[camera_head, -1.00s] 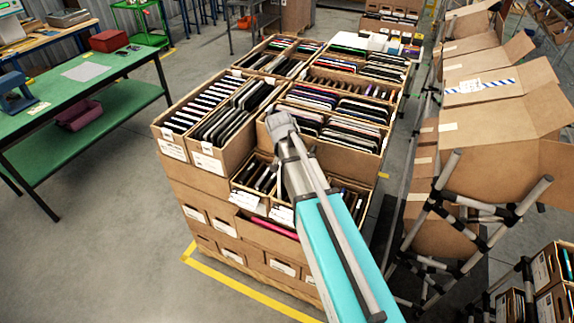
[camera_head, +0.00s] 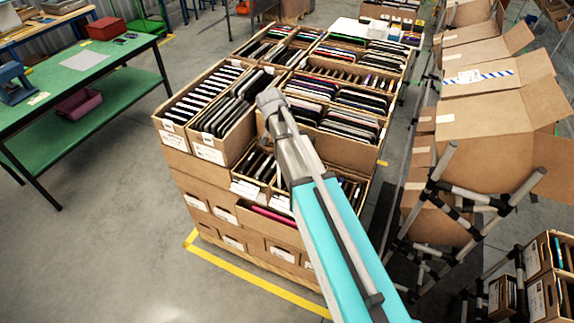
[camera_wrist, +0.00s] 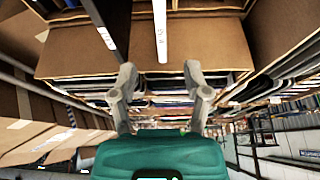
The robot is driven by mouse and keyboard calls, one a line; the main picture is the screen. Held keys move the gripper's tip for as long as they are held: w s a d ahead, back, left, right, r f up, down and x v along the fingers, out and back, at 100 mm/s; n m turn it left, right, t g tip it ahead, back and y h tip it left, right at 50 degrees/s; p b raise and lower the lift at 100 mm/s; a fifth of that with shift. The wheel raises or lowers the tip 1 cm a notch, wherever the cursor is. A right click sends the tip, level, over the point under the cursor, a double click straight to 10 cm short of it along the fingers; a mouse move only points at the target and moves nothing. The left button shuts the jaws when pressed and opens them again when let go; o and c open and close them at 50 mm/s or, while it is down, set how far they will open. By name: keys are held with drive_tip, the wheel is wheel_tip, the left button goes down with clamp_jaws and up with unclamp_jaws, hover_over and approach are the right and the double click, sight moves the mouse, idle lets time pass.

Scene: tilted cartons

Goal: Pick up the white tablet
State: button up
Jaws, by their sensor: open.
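In the wrist view a slim white item, seen edge-on and likely the white tablet (camera_wrist: 160,28), stands in a brown carton. A dark slim item (camera_wrist: 108,28) stands to its left, with bare cardboard between them. My gripper (camera_wrist: 160,72) is open and empty, its two fingers spread on either side of the white item's line. The near end of the white item lies just beyond the fingertips, apart from both.
Open cartons (camera_head: 178,140) packed with upright devices are stacked on a pallet. Carton walls (camera_wrist: 215,45) stand close around the white item. Tilted cartons (camera_head: 490,110) on a tube rack stand at right. A green table (camera_head: 100,75) is at left, with clear floor between.

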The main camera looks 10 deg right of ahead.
drive_tip(key=shift+b+x, duration=3.5)
drive_tip(key=shift+x, duration=0.55)
drive_tip(key=shift+f, duration=0.1)
drive_tip(key=shift+b+x, duration=2.4)
drive_tip(key=shift+x, duration=0.1)
drive_tip(key=shift+a+f, duration=0.1)
drive_tip(key=shift+f, duration=0.15)
drive_tip(key=shift+w, duration=0.1)
clamp_jaws()
